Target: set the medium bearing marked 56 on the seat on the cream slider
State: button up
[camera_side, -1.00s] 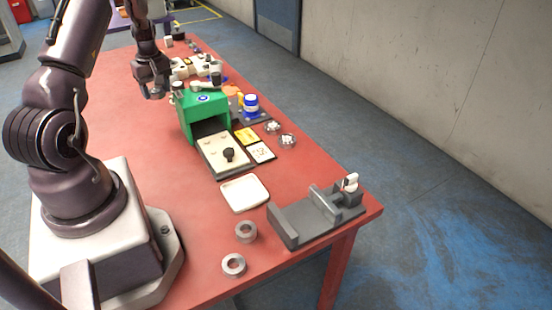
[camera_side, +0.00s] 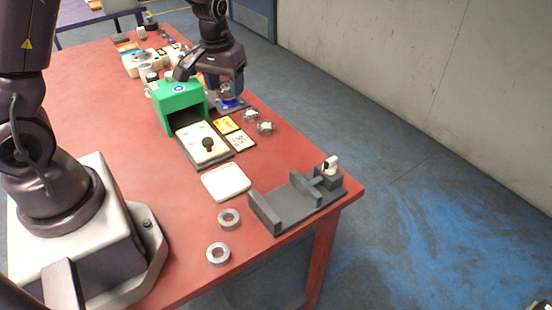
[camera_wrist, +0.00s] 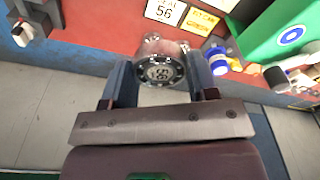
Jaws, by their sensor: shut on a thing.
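My gripper (camera_side: 229,98) is shut on a round grey bearing with a face marked 56 (camera_wrist: 161,73). The bearing sits between the two fingertips (camera_wrist: 160,82) in the wrist view, its marked face towards the camera. In the side view the gripper is right of the green housing (camera_side: 180,100), above the dark tray with the blue item; the held bearing is hard to make out there. The cream slider (camera_side: 196,137) sticks out of the front of the green housing and carries a black knob (camera_side: 208,144). I cannot make out the seat clearly.
Yellow (camera_side: 228,124) and white (camera_side: 240,141) cards lie right of the slider, near clear round pieces (camera_side: 266,128). A white tray (camera_side: 226,182), a grey fixture (camera_side: 270,212) and two grey rings (camera_side: 229,218) stand nearer. A blue-and-white container (camera_wrist: 217,60) is close beside one finger.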

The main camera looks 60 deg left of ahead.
jog(key=d+r+m, duration=0.1)
jog(key=d+m, duration=0.5)
jog(key=d, duration=0.7)
jog(key=n, duration=0.2)
send_over(198, 135)
notch_tip(198, 135, down, 7)
jog(key=shift+s+f, duration=0.2)
jog(key=shift+f, duration=3.75)
jog(key=shift+f, duration=0.1)
jog(key=shift+f, duration=0.5)
